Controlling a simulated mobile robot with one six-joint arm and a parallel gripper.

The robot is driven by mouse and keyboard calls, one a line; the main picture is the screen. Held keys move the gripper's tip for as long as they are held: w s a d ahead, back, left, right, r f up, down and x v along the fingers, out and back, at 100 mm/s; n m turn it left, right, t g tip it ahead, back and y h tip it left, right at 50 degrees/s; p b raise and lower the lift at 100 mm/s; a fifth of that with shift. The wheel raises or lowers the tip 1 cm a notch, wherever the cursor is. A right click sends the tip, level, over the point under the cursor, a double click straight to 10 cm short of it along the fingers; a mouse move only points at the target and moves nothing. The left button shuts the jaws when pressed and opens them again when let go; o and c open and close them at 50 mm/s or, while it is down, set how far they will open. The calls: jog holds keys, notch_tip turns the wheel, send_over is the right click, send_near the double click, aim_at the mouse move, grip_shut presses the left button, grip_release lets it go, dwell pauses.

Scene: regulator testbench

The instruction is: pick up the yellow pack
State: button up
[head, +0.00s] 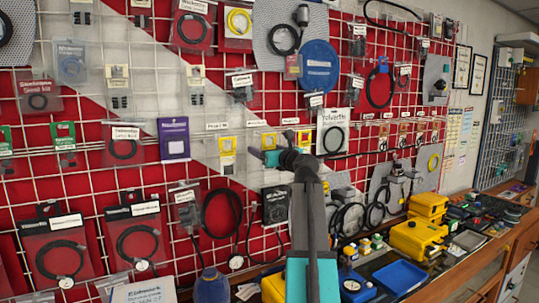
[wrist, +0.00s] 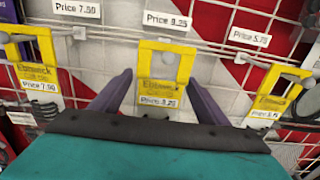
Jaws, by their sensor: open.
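A yellow pack (wrist: 160,70) with a white lower part hangs on the wall grid, in the middle of the wrist view. My gripper (wrist: 159,82) is open, its two purple fingers showing on either side of this pack. I cannot tell whether the fingertips reach around it or stop short of it. Similar yellow packs hang to the left (wrist: 38,60) and to the right (wrist: 272,88). In the head view, my gripper (head: 273,158) is up against the grid, and a yellow pack (head: 268,141) shows just behind it. Another yellow pack (head: 227,146) hangs to its left.
Price labels (wrist: 168,20) sit on the rail above the packs. Grid wires and hooks surround them. In the head view, a bagged black cable (head: 333,132) hangs close on the right. The bench below holds yellow boxes (head: 418,239) and a blue tray (head: 400,276).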

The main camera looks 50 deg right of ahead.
jog(key=shift+w+d, duration=0.2)
jog(key=shift+w, duration=0.35)
jog(key=c, duration=1.1)
